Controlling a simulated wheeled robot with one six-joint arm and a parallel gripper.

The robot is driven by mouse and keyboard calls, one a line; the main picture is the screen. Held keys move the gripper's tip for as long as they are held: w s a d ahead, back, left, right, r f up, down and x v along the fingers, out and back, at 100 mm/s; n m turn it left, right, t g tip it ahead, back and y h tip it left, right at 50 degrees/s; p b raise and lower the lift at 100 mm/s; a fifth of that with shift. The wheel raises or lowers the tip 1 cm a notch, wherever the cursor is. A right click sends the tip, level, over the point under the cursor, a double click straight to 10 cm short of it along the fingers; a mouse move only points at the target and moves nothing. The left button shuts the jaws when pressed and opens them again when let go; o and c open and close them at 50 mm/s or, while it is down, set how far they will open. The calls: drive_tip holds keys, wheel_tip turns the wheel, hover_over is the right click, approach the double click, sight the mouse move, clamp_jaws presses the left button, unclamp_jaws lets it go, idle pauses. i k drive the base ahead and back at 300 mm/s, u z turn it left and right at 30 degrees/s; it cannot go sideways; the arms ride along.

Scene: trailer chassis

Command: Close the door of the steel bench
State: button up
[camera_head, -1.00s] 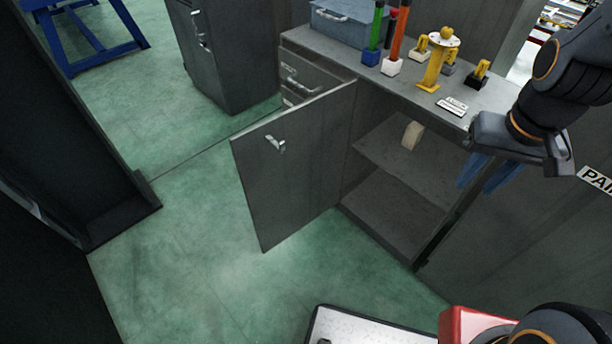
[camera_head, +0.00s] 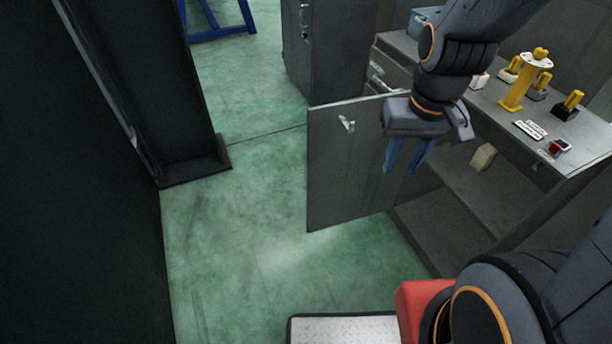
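The steel bench (camera_head: 490,95) stands at the right, grey, with an open compartment under its top. Its door (camera_head: 345,185) is swung wide open toward the left and shows a small silver handle (camera_head: 347,124) near its upper left corner. My gripper (camera_head: 405,172) points down with two blue fingers parted and nothing visible between them. In the picture it overlaps the door's right part, near the compartment opening. I cannot tell how far it is from the door or whether it touches.
A beige block (camera_head: 483,157) sits on the compartment's shelf. Yellow fixtures (camera_head: 525,80) and small items stand on the bench top. A dark grey cabinet (camera_head: 325,50) is behind. A dark post (camera_head: 140,80) stands at the left. Green floor (camera_head: 240,240) left of the door is clear.

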sight(347, 145)
drive_tip(key=u, duration=1.3)
drive_tip(key=i, duration=2.8)
drive_tip(key=z, duration=0.9)
drive_tip(key=i, duration=0.8)
drive_tip(key=z, duration=3.65)
